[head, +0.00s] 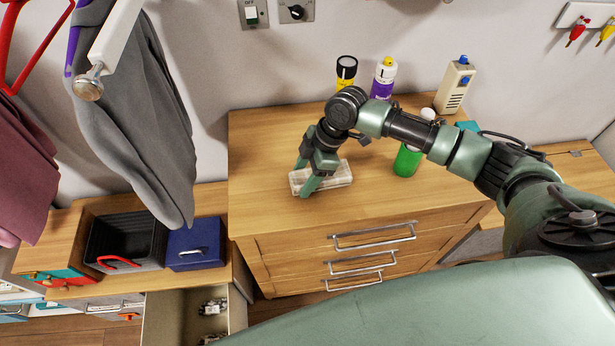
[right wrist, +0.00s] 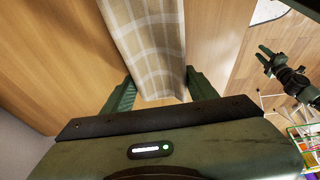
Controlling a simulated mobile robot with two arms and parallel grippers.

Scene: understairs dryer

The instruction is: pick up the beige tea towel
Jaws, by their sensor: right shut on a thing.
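The beige tea towel (head: 338,174) lies as a folded, flat bundle on top of the wooden drawer unit, near its front left. In the right wrist view the towel (right wrist: 148,40) shows a pale checked pattern and runs between the two fingers. My right gripper (head: 304,180) points down over the towel's left part and is shut on it, with the towel at the wood surface. My left gripper (right wrist: 265,54) shows only in the right wrist view, at the right edge, with its fingers apart and nothing between them.
A green bottle (head: 407,161), a yellow-black can (head: 345,74), a purple-white bottle (head: 383,80) and a beige box (head: 454,86) stand on the unit (head: 262,140). Grey cloth (head: 135,110) hangs at left, above a dark bin (head: 125,240) and a blue box (head: 195,244). A drawer (head: 178,318) stands open.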

